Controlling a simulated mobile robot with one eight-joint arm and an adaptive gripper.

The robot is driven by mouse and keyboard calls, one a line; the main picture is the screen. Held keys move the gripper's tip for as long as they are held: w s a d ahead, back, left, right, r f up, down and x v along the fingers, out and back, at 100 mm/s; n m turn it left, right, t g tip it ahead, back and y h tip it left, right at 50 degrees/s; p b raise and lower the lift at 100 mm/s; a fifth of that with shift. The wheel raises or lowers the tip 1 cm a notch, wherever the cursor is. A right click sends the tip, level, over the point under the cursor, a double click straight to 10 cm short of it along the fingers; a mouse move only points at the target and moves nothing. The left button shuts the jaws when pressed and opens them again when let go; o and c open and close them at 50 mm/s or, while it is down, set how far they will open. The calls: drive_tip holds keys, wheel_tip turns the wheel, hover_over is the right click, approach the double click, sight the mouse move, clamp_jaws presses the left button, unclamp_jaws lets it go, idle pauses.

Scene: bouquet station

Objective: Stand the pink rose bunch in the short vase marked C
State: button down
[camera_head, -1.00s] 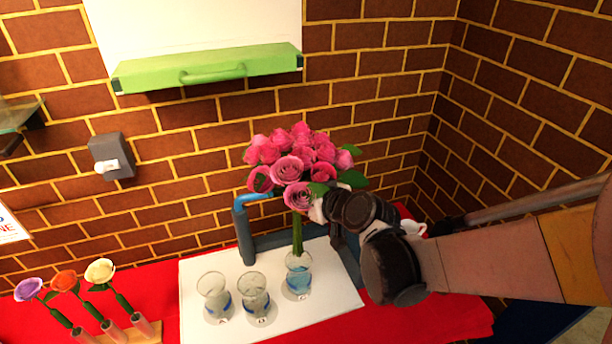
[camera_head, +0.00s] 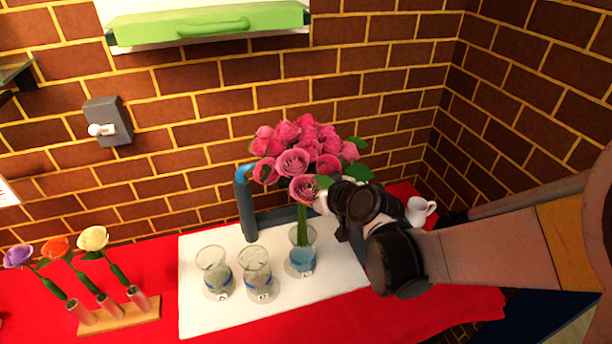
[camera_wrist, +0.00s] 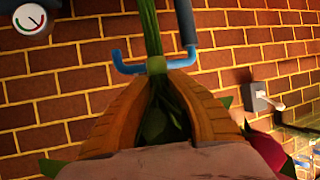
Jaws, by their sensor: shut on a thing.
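The pink rose bunch (camera_head: 303,150) is upright in the head view, with its flowers above my gripper (camera_head: 322,203). In the wrist view, my gripper (camera_wrist: 157,68) has its two wooden-looking fingers shut on the green stems (camera_wrist: 150,28). The stems' lower end overlaps the mouth of the rightmost glass vase (camera_head: 302,258), which has bluish water and a small label. It looks inside the rim, but I cannot tell whether it touches the bottom. Two more labelled glass vases, the left (camera_head: 215,273) and the middle (camera_head: 256,274), stand beside it. The label letters are too small to read surely.
The vases stand on a white board (camera_head: 200,318) on a red-covered table. A blue-grey post (camera_head: 246,208) stands behind them. A wooden holder (camera_head: 120,316) with three single flowers is at left. A white mug (camera_head: 419,210) is behind my arm.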

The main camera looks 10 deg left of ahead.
sight(305, 214)
drive_tip(key=shift+f+b, duration=4.05)
drive_tip(key=shift+f, duration=0.7)
drive_tip(key=shift+f+b, duration=0.5)
drive_tip(key=shift+f, duration=0.05)
drive_tip(key=c, duration=1.3)
unclamp_jaws()
drive_tip(key=v, duration=1.2)
drive_tip(key=s+d+m+g+h, duration=0.1)
drive_tip(key=s+d+m+h, duration=0.3)
drive_tip(key=d, duration=0.9)
drive_tip(key=s+d+f+m+h, duration=0.1)
drive_tip(key=s+d+m+h, duration=0.4)
drive_tip(key=d, duration=0.8)
drive_tip(key=s, duration=0.3)
drive_tip(key=shift+s+d+g, duration=0.25)
drive_tip(key=shift+s+g, duration=0.05)
drive_tip(key=shift+g, duration=0.1)
